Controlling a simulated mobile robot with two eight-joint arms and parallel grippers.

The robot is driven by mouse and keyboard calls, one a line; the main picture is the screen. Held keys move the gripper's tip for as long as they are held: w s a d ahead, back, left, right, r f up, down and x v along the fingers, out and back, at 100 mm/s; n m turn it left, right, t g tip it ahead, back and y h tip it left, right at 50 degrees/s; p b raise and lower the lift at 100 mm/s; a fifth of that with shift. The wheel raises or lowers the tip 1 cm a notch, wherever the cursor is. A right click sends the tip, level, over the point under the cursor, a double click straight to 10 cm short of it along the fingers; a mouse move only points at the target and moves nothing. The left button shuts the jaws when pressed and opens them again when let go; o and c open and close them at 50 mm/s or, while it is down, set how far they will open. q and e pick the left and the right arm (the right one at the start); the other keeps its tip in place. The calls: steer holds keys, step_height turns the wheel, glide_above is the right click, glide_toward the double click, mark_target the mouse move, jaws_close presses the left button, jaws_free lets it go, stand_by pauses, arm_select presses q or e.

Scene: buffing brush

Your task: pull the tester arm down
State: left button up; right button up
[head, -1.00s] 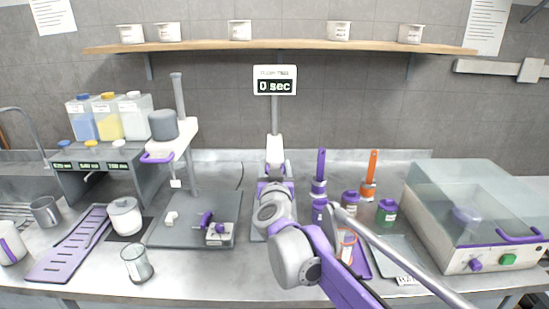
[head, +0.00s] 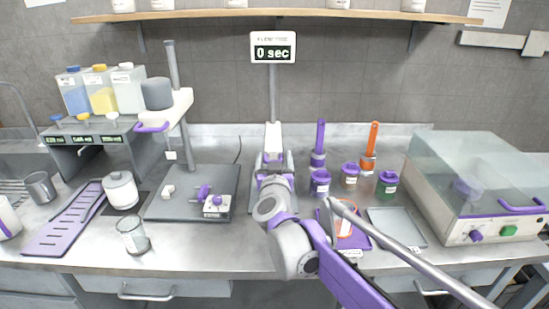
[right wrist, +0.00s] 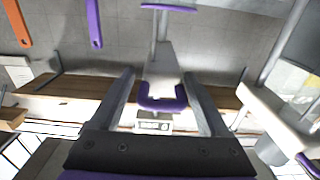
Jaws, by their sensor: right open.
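The tester under the timer has a white arm (head: 273,134) above the middle of the counter. In the right wrist view, which is upside down, this white arm (right wrist: 162,66) and its purple U-shaped handle (right wrist: 162,104) show between the two fingers. My right gripper (head: 273,158) is open in front of the arm, one finger on each side. It also shows in the right wrist view (right wrist: 158,88); gaps remain between fingers and handle. My own wrist hides the tester's lower part in the head view. My left gripper is not in view.
A second stand with a white arm (head: 181,108) and grey cylinder (head: 156,93) is at left. The timer (head: 273,48) reads 0 sec. A purple brush (head: 320,138), an orange brush (head: 373,140) and small jars stand right; a clear-lidded machine (head: 470,180) is farther right.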

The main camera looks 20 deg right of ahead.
steer(key=v, duration=1)
steer(key=shift+s+p, duration=0.35)
steer(key=shift+s, duration=0.05)
stand_by(0.9)
